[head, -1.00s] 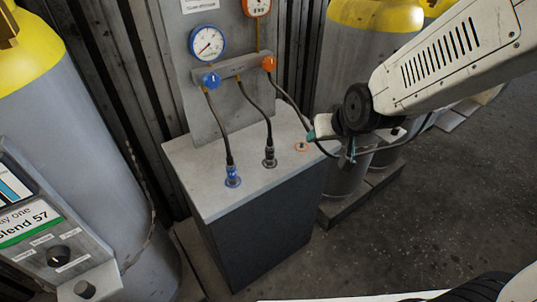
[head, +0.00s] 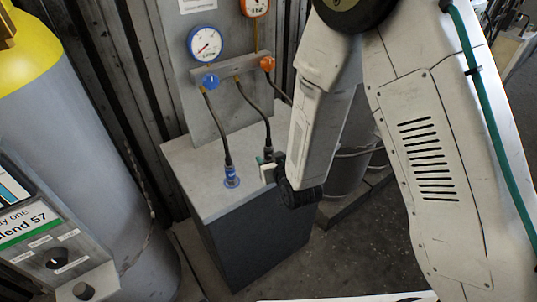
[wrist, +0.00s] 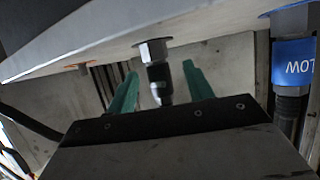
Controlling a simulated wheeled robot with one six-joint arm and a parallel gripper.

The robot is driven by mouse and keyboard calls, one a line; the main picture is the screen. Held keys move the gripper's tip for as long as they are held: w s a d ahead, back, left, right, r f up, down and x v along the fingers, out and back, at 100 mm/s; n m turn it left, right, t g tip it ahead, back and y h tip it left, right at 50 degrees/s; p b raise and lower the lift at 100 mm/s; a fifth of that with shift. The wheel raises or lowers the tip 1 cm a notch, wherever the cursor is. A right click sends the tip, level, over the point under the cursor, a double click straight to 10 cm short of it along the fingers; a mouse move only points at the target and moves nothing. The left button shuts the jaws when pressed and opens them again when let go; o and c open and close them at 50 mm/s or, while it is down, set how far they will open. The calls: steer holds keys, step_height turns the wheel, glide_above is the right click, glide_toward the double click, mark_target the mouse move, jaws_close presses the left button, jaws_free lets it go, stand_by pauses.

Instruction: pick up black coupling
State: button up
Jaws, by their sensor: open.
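The black coupling (wrist: 158,82) hangs at the end of the middle hose and shows between my two teal fingers in the wrist view, with a metallic fitting where it meets the bench surface. In the head view the coupling (head: 268,153) is mostly hidden by my gripper (head: 266,167), which is at the bench top's right part. My gripper (wrist: 159,72) is open, one finger on each side of the coupling. I see gaps between the fingers and the coupling.
The blue coupling (head: 231,176) stands left of my gripper; its blue collar (wrist: 294,62) is close at the wrist view's right edge. An orange ring (wrist: 79,66) is on the other side. The panel with gauges (head: 206,43) rises behind the bench (head: 200,160).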

mark_target(267, 151)
steer(key=x, duration=0.4)
steer(key=shift+w+r, duration=0.2)
steer(key=shift+w, duration=0.3)
steer(key=shift+a, duration=0.1)
jaws_close()
steer(key=shift+r, duration=0.15)
